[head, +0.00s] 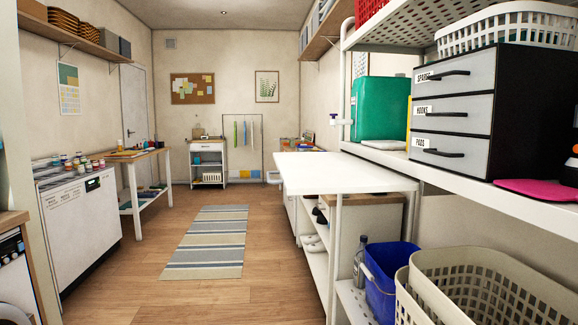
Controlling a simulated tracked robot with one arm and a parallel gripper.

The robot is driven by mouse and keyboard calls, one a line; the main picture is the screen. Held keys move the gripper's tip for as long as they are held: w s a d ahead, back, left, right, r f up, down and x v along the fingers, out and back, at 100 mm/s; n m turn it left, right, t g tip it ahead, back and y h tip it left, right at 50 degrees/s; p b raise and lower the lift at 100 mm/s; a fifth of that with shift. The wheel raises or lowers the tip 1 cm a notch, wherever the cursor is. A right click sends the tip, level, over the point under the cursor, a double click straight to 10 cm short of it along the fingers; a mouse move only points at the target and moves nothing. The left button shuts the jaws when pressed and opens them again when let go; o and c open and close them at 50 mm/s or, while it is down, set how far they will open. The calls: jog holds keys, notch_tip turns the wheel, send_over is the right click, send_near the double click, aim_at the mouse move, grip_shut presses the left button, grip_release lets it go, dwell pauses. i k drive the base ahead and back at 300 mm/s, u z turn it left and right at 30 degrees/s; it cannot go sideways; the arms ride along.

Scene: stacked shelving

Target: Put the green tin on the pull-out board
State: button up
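A large green box-shaped container with rounded corners (381,109), which looks like the green tin, stands upright on the right shelf. It is left of a grey-fronted drawer unit. A flat white board (340,174), which looks like the pull-out board, sticks out level from the shelving into the aisle, below and left of the green tin. Its visible top is bare. The tin is apart from the board. My gripper is not in view.
The drawer unit (452,108) and a pink cloth-like item (540,190) share the tin's shelf. A blue bin (388,285) and cream baskets (490,285) stand below. A striped rug (208,242) lies on the open floor. A white dishwasher (80,220) stands left.

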aim_at(329, 178)
jog(key=z, duration=1.1)
jog(key=i, duration=0.15)
jog(key=u, duration=2.8)
jog(key=i, duration=1.75)
jog(key=z, duration=4.05)
jog(key=k, duration=0.15)
jog(key=u, duration=1.7)
jog(key=i, duration=1)
jog(key=u, duration=0.05)
